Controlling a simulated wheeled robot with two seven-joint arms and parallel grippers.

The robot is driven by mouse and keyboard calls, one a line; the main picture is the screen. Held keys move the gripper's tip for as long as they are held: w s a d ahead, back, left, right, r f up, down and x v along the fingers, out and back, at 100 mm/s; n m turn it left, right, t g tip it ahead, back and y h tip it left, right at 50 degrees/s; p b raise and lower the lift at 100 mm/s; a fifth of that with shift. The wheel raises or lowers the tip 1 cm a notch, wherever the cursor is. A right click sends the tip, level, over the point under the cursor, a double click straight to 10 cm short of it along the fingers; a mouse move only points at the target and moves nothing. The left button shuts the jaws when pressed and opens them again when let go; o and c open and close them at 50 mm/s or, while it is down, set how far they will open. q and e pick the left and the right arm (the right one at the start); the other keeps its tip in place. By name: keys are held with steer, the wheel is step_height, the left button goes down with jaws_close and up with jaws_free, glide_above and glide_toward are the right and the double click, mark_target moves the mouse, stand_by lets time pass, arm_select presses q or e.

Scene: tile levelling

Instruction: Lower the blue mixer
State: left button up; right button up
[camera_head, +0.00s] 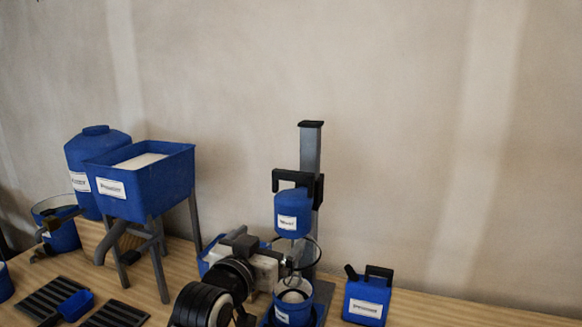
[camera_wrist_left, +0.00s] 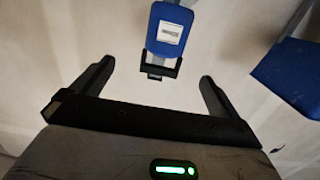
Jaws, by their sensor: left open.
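The blue mixer (camera_head: 293,213) has a white label and hangs on a grey column (camera_head: 311,155), with a black handle-like bracket (camera_head: 292,176) at its top. It is above a blue bucket (camera_head: 294,309). My left gripper (camera_head: 287,267) is in front of the stand, below the mixer body and near the bucket's rim. In the left wrist view my left gripper (camera_wrist_left: 158,72) is open and empty, its fingers wide apart. There the blue mixer (camera_wrist_left: 169,30) and its black bracket (camera_wrist_left: 160,69) show beyond the fingers, apart from them. My right gripper is not in view.
A blue hopper (camera_head: 170,185) with white contents stands on grey legs to the left, by a blue tank (camera_head: 90,150). A blue canister (camera_head: 367,303) stands right of the mixer stand. Dark trays (camera_head: 113,315) lie at front left. The table's right end looks clear.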

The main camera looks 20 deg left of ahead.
arm_select(q)
steer(key=t, duration=0.1)
glide_toward(291, 177)
steer(key=w, duration=0.3)
steer(key=w+p, duration=0.1)
steer(key=w, duration=0.6)
steer(key=shift+d+p, duration=0.25)
steer(key=shift+p, duration=0.1)
steer(key=shift+w, duration=0.55)
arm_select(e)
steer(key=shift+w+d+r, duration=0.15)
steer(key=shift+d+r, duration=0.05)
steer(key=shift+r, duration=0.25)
arm_select(q)
steer(key=c, duration=1.1)
step_height(291, 177, down, 13)
steer(key=b, duration=0.6)
steer(key=shift+f, duration=0.25)
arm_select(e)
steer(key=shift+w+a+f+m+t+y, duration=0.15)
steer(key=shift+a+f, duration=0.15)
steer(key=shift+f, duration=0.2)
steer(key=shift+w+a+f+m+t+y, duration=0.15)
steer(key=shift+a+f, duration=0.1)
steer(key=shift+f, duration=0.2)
arm_select(q)
steer(key=o, duration=1.1)
steer(key=shift+r, duration=0.1)
